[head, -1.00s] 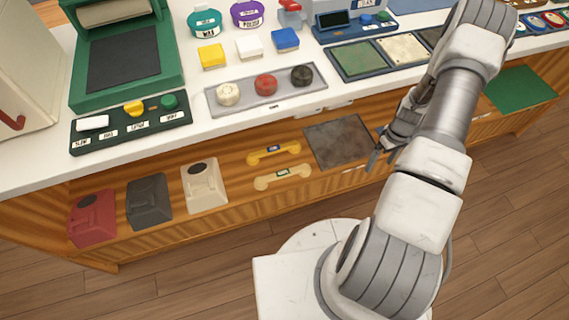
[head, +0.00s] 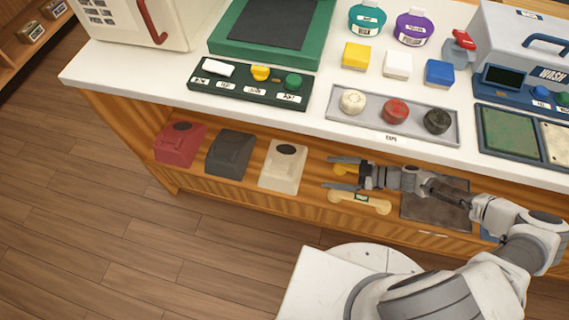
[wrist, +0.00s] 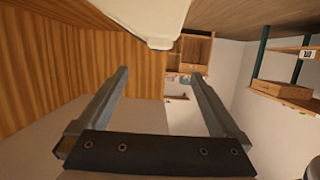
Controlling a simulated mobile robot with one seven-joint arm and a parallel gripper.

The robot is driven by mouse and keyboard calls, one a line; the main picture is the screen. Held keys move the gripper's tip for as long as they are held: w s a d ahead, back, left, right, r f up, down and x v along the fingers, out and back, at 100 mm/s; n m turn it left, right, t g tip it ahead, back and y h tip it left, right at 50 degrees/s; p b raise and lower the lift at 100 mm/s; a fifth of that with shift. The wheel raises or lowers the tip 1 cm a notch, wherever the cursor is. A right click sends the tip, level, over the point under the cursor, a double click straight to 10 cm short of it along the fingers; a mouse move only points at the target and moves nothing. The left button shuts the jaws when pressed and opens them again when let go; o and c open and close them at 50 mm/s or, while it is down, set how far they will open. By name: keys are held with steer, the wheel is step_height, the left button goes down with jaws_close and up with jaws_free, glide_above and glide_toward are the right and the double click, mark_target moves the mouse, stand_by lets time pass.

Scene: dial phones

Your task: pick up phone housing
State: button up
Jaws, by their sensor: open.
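Three phone housings stand in a row on the lower shelf in the head view: a red one (head: 180,144), a dark grey one (head: 230,154) and a cream one (head: 283,167). My gripper (head: 343,173) is open, pointing left, to the right of the cream housing and apart from it. I cannot identify any housing in the wrist view.
The white counter (head: 320,127) overhangs the shelf. A dark slab (head: 420,208) lies on the shelf behind my arm. The wooden floor (head: 100,215) at left is clear.

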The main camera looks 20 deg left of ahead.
steer(key=b, duration=0.1)
glide_toward(283, 167)
steer(key=x, duration=0.4)
steer(key=shift+s+f, duration=0.1)
steer(key=shift+f, duration=0.1)
steer(key=shift+b+x, duration=0.55)
steer(key=shift+x, duration=2.3)
steer(key=shift+r, duration=0.15)
jaws_close()
